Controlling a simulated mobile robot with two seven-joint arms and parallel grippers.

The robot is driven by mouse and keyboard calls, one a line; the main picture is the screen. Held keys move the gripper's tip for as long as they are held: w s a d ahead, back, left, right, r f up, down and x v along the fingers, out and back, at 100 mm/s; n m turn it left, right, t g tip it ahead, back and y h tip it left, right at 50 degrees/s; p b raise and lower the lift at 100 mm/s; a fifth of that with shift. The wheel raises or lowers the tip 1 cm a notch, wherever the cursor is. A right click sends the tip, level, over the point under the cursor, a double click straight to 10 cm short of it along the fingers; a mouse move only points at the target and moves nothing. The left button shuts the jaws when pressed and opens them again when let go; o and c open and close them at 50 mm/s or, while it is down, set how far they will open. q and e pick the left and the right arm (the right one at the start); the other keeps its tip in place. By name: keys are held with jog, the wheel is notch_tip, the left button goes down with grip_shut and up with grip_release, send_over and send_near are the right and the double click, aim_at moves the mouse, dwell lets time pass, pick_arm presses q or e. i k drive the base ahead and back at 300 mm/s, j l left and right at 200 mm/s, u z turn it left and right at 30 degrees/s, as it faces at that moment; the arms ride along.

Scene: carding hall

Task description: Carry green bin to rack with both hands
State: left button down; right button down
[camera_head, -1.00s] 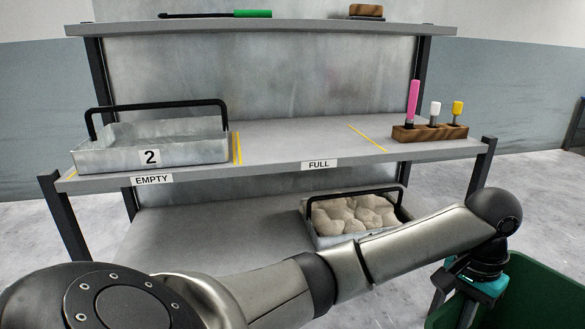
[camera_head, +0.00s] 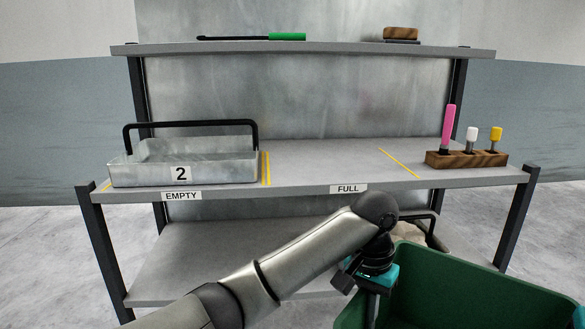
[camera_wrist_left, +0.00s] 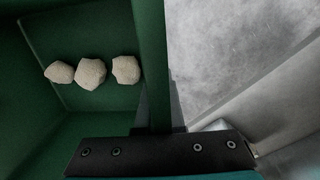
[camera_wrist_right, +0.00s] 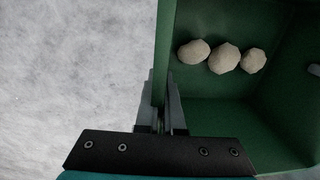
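The green bin (camera_head: 470,285) is at the lower right of the head view, in front of the rack. My left gripper (camera_head: 371,300) is at the bin's left wall. In the left wrist view its fingers (camera_wrist_left: 158,115) are closed around that wall. In the right wrist view my right gripper (camera_wrist_right: 163,112) is closed around the opposite wall of the bin (camera_wrist_right: 210,110). Three pale lumps (camera_wrist_right: 224,58) lie on the bin's floor. The grey rack (camera_head: 300,177) stands ahead, its middle shelf marked EMPTY and FULL.
Metal tray 2 (camera_head: 215,170) stands on the EMPTY side; the FULL side is clear. A wooden holder (camera_head: 465,160) with three coloured handles is at the right. A handled tray (camera_head: 432,232) on the lower shelf is partly hidden by my left arm and bin. The top shelf holds tools.

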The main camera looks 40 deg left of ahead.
aim_at(335, 165)
jog(key=u, duration=0.85)
